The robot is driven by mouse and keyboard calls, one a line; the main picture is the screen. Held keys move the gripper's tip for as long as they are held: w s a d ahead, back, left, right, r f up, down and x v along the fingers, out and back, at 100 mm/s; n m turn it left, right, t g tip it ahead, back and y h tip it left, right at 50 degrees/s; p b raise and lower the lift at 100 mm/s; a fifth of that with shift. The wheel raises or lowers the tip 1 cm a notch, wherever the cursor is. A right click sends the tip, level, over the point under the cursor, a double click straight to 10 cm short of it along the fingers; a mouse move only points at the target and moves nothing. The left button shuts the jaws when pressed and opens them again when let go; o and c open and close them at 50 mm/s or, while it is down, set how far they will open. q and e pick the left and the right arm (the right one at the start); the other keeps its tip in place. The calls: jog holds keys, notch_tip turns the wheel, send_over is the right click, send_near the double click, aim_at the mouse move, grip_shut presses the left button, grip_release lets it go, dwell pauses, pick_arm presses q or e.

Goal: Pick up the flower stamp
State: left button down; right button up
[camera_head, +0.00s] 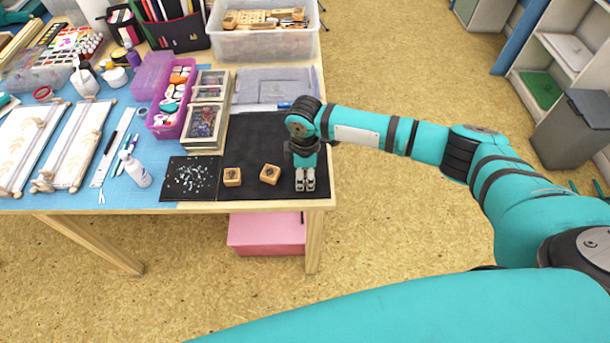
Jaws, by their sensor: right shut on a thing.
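Two small wooden block stamps, a left one (232,177) and a right one (270,174), sit on the black mat (262,142) near the table's front edge. Each has a dark design on top, too small to read, so I cannot tell whether either is the flower stamp. My right gripper (305,184) points down over the mat's front right part, to the right of both stamps and apart from them. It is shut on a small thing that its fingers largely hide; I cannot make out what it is. My left gripper is not in view.
A dark speckled square (190,180) lies left of the stamps, with a white bottle (135,168) beyond it. Framed boxes (206,117), a purple basket (172,97) and a clear bin (262,42) stand farther back. A pink box (267,232) is under the table.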

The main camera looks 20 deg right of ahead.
aim_at(305, 175)
jog(key=shift+r, duration=0.4)
notch_tip(305, 175, up, 2)
jog(key=shift+w+r, duration=0.1)
jog(key=s+a+r+b, duration=0.1)
jog(key=s+a, duration=0.3)
jog(key=a, duration=0.3)
jog(key=s+a+b, duration=0.1)
jog(key=s+a, duration=0.3)
jog(key=a, duration=0.3)
jog(key=shift+r, duration=0.35)
